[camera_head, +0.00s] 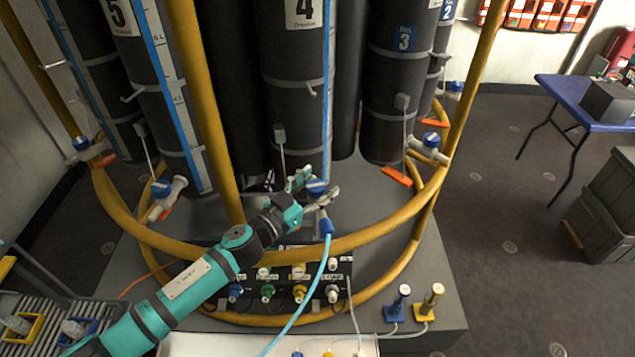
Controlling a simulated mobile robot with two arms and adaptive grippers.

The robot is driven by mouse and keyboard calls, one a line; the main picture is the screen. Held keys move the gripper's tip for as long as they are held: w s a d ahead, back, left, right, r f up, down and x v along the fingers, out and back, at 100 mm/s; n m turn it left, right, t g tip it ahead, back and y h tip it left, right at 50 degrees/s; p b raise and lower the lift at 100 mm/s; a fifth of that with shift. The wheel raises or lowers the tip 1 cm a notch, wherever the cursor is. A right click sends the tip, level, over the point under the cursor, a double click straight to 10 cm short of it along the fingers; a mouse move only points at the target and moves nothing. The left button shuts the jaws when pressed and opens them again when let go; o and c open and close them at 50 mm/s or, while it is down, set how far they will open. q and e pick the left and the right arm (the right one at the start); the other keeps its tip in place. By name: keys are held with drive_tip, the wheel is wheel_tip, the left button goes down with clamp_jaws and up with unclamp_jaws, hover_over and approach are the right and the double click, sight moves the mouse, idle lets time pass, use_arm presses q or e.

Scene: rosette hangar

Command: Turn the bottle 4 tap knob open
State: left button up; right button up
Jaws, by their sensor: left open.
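Bottle 4 (290,90) is a tall dark grey cylinder with a white "4" label, at the top middle of the head view. Its tap has a blue knob (316,187) low at the front, and a light blue hose (322,262) runs down from the tap's outlet. My left arm comes in from the lower left. My left gripper (312,189) is open at the knob, with one finger on its far side and one on its near side. I cannot tell whether the fingers touch the knob. My right gripper is not in view.
Yellow ring rails (380,232) curve around the bottles, close to my left arm. Bottle 5 (150,95) and bottle 3 (395,100) stand on either side, with their own blue-knobbed taps. A panel of coloured connectors (298,270) lies below. A blue table (560,95) stands far right.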

use_arm(q)
drive_tip(key=shift+w, duration=0.1)
drive_tip(key=shift+c, duration=0.4)
drive_tip(key=shift+d, duration=0.1)
drive_tip(key=c, duration=1.1)
drive_tip(key=shift+w+d+f, duration=0.1)
drive_tip(key=shift+c, duration=0.8)
clamp_jaws()
